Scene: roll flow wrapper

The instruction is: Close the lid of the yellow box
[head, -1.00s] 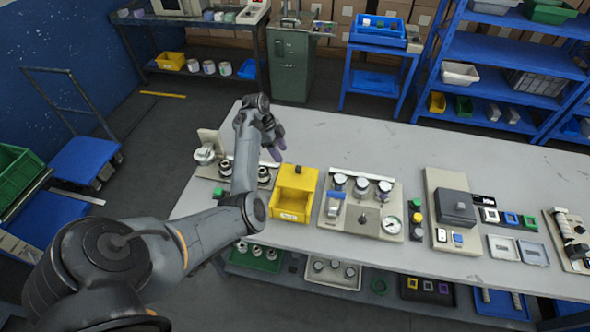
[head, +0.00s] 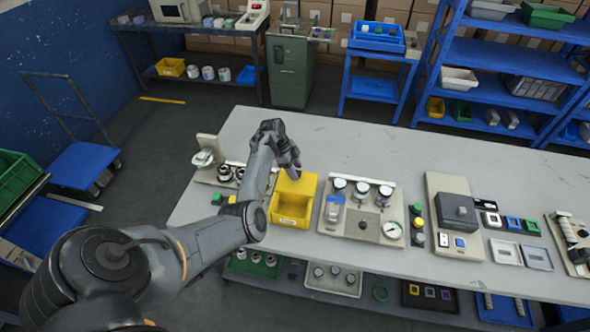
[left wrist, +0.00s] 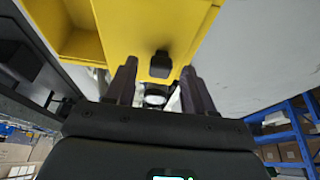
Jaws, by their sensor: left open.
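The yellow box (head: 290,221) stands on the grey bench with its front part open. Its flat yellow lid (head: 307,183) lies over the back part; I cannot tell how it is joined. In the left wrist view the lid (left wrist: 190,18) carries a black knob (left wrist: 160,64), and the box's open hollow (left wrist: 80,42) shows at the left. My left gripper (head: 292,172) is at the lid's far edge. In the wrist view its two dark fingers (left wrist: 158,82) are spread, one on each side of the knob, with gaps. My right gripper is not in view.
A fixture with several round-topped parts and a gauge (head: 379,227) stands just right of the box. A beige fixture with round parts (head: 206,158) stands to its left, partly behind my arm. The bench behind the box (head: 350,145) is clear.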

